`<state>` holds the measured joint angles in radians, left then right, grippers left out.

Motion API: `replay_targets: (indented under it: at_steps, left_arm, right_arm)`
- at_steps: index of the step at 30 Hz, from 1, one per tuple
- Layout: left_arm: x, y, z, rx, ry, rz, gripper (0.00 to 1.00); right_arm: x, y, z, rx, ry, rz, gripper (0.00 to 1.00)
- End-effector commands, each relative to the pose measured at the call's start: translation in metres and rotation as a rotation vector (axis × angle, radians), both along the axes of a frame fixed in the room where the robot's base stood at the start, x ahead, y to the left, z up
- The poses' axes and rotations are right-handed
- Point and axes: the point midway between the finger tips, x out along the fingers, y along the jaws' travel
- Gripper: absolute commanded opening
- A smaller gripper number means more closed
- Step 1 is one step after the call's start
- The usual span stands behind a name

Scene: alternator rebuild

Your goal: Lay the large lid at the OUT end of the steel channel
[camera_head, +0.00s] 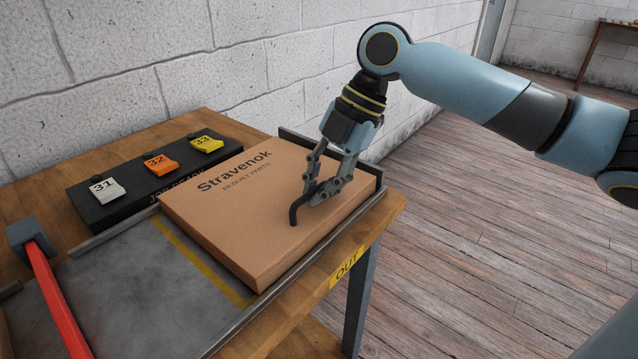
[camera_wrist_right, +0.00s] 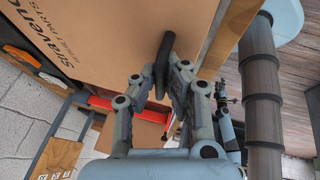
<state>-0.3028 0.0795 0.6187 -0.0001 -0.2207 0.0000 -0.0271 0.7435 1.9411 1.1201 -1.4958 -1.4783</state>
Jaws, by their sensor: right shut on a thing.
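The large lid (camera_head: 225,220) is a flat tan cardboard piece printed "Stravenok". It appears to lie flat in the steel channel (camera_head: 150,280), past the yellow stripe, at the end marked by the yellow OUT label (camera_head: 346,264). The handle also shows between the fingers in the right wrist view (camera_wrist_right: 163,62), against the lid (camera_wrist_right: 110,35). Where the handle joins the lid is unclear.
A black rack (camera_head: 125,208) with tags 31, 32 and 33 stands behind the channel by the white block wall (camera_head: 110,80). A red bar with a grey head (camera_head: 52,290) crosses the channel at the left. Open wooden floor (camera_head: 480,240) lies to the right.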

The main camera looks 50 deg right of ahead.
Motion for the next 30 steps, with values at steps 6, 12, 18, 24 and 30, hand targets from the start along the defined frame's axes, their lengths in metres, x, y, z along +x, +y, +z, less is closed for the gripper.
replay_targets:
  at_steps: [6, 12, 18, 24, 30]
  left_arm:
    - [0.001, 0.0, 0.0, 0.0, -0.002, 0.0, 0.4]
    - [0.003, 0.0, 0.0, 0.001, -0.004, 0.0, 0.4]
    - [0.003, 0.0, 0.0, 0.001, -0.005, 0.0, 0.4]
    - [0.004, 0.0, 0.001, 0.001, -0.006, 0.0, 0.4]
    - [0.005, 0.001, 0.006, 0.001, -0.007, 0.0, 0.4]
  right_arm:
    - [0.0, 0.0, -0.005, 0.0, -0.001, 0.002, 0.0]
    - [0.0, 0.0, -0.005, 0.0, 0.0, 0.001, 0.3]
    - [0.0, 0.0, -0.005, 0.0, 0.0, 0.001, 0.3]
    - [-0.002, -0.005, 0.003, -0.006, -0.001, 0.002, 0.3]
    - [-0.009, -0.021, 0.036, -0.009, 0.0, 0.003, 0.3]
